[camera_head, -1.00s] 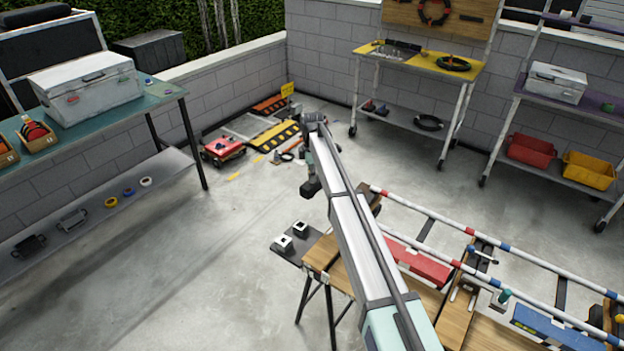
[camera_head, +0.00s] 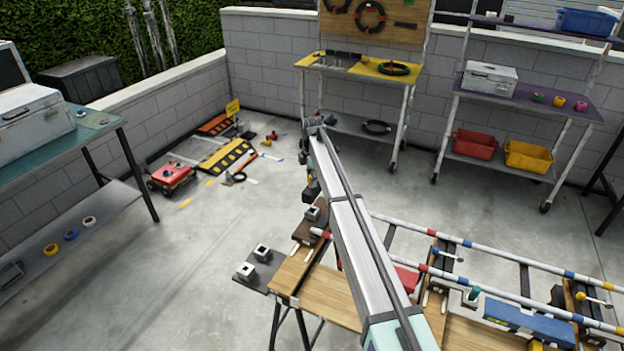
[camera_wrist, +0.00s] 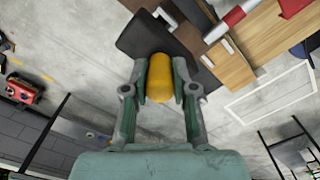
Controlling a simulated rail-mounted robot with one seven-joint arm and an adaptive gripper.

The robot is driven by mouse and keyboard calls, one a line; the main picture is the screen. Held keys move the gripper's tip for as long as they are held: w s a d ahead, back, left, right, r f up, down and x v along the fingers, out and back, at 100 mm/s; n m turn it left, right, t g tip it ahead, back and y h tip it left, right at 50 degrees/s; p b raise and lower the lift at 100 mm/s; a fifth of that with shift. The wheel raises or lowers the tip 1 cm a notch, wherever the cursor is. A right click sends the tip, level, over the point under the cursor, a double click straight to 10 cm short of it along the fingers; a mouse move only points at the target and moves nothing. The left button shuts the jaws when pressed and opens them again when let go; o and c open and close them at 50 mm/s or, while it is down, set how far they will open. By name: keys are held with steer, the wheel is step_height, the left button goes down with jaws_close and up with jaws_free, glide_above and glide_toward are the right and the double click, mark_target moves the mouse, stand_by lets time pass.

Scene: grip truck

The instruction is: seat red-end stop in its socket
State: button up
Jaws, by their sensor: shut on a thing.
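In the wrist view my gripper (camera_wrist: 160,82) is shut on a rounded yellow-orange piece (camera_wrist: 160,77), held between both fingers. A dark block or plate (camera_wrist: 138,38) lies beyond it; I cannot tell whether they touch. The red-and-white rail end (camera_wrist: 232,18) shows at upper right. My arm hides part of this area. I cannot make out the socket's opening.
Two white square blocks with dark tops, one at the back (camera_head: 262,252) and one in front (camera_head: 246,270), stand on a dark plate left of the wooden bench (camera_head: 288,278). Open floor (camera_head: 180,290) lies left.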

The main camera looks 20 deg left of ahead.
mark_target(312, 192)
steer(key=shift+f+b, duration=1.05)
steer(key=shift+f, duration=2.35)
steer(key=o, duration=1.1)
steer(key=shift+c, duration=0.2)
step_height(312, 192, up, 12)
